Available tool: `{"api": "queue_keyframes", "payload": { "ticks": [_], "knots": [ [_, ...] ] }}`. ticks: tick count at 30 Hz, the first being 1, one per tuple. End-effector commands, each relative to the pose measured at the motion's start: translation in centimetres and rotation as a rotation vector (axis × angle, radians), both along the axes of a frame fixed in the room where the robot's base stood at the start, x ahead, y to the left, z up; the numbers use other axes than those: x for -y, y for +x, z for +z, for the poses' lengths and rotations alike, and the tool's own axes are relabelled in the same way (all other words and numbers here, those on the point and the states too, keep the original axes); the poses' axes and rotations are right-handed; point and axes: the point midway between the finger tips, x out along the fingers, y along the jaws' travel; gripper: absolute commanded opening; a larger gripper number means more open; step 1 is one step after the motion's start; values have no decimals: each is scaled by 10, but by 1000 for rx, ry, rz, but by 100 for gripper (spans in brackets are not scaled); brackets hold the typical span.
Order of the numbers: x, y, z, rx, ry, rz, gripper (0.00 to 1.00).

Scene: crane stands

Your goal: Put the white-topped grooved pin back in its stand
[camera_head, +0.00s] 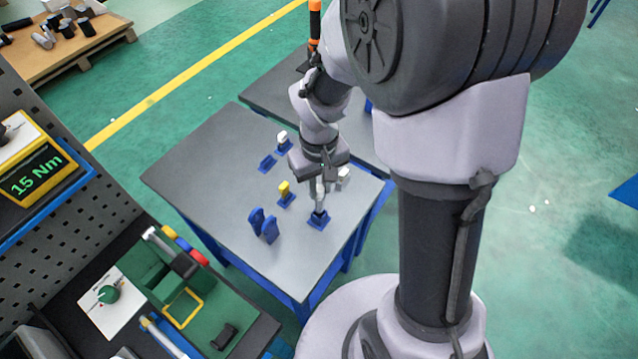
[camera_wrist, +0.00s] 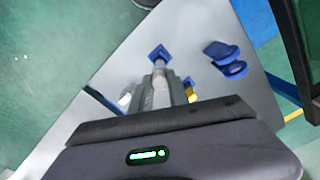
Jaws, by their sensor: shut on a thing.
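My gripper (camera_head: 319,190) is shut on a grey pin (camera_wrist: 160,65) and points down over the grey table.
A yellow-topped pin (camera_head: 284,187) and a white-topped piece (camera_head: 282,137) stand in blue bases. A low blue stand (camera_head: 267,163) looks empty. Another white-topped piece (camera_head: 343,174) is close right of my gripper. Two upright blue pieces (camera_head: 257,219) (camera_head: 270,230) stand left.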

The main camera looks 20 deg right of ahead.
Motion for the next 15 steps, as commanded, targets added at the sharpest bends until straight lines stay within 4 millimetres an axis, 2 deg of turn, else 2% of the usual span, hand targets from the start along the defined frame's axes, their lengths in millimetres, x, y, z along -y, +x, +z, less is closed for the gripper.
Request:
{"api": "queue_keyframes", "payload": {
  "ticks": [8,15],
  "knots": [
    [0,0,-1,0,0,0,0],
    [0,0,-11,0,0,0,0]
  ]
}}
